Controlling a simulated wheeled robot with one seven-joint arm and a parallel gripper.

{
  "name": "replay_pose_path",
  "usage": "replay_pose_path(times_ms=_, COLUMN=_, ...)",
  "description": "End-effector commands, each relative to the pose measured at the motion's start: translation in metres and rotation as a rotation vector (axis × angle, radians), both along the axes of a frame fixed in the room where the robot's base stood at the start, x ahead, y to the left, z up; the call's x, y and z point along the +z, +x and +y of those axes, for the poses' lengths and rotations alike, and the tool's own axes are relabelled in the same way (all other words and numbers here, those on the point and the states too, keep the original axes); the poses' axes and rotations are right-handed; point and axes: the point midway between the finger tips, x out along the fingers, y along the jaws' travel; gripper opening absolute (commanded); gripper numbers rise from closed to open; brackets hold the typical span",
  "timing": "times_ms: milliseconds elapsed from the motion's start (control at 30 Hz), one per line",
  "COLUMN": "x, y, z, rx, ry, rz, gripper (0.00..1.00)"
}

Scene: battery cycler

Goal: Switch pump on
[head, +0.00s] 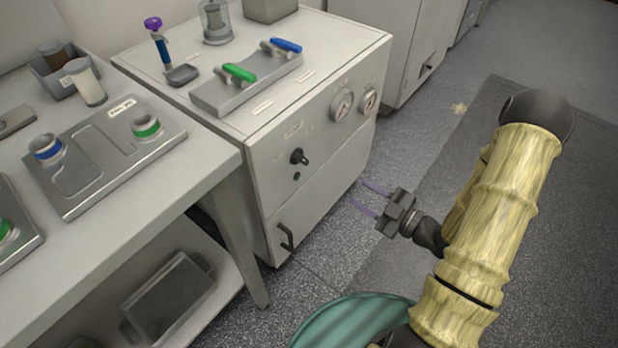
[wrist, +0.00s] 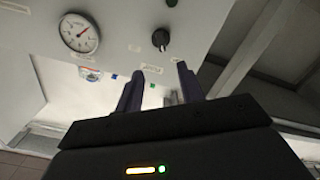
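The pump control is likely the black knob (head: 298,157) on the front of the white cabinet (head: 270,150); its label is too small to read. The knob also shows in the wrist view (wrist: 161,39), above and between my finger tips. My gripper (head: 370,197) is to the right of the cabinet front in the head view, apart from it. Its two purple fingers are spread with nothing between them. In the wrist view my gripper (wrist: 158,85) points toward the cabinet front.
Two gauges (head: 342,106) sit right of the knob. A door handle (head: 286,237) is below. Green (head: 239,72) and blue (head: 286,45) lever valves are on top. A bench (head: 200,165) with trays stands left. Floor (head: 420,150) around my arm is clear.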

Motion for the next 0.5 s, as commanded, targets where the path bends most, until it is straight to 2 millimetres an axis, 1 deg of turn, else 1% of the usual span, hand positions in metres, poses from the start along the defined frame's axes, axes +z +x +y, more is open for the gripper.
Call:
replay_pose_path(times_ms=33, x=-0.0052, y=-0.0016, z=-0.0004, rx=0.003, ry=0.017, rz=-0.012, gripper=0.38)
replay_pose_path(times_ms=367, x=-0.0015, y=-0.0024, z=-0.0004, rx=0.004, ry=0.026, rz=-0.021, gripper=0.38)
replay_pose_path(times_ms=500, x=-0.0018, y=0.0001, z=0.0032, rx=0.006, ry=0.025, rz=-0.021, gripper=0.38)
